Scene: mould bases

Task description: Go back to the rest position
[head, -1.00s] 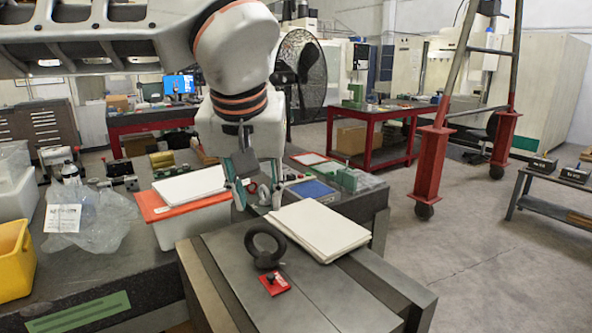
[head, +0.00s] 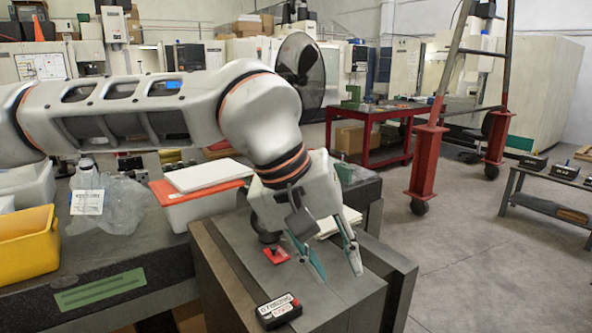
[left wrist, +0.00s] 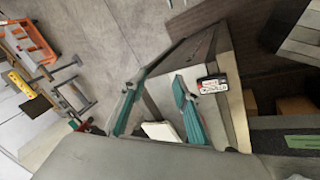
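My left arm comes in from the left in the head view. My left gripper (head: 338,270) points down over the right part of the grey mould base (head: 228,265). Its teal fingers are spread, with nothing between them. In the left wrist view the gripper (left wrist: 155,90) is also open and empty. A small black box with a white and red label (head: 279,311) lies on the front of the mould base; it also shows in the left wrist view (left wrist: 212,84). My right gripper is in neither view.
A red plate (head: 277,256) and a black ring, partly hidden, lie behind the gripper. A white stack (head: 349,217) is partly covered by it. A white tub with orange rim (head: 190,214) and a yellow bin (head: 25,250) stand left.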

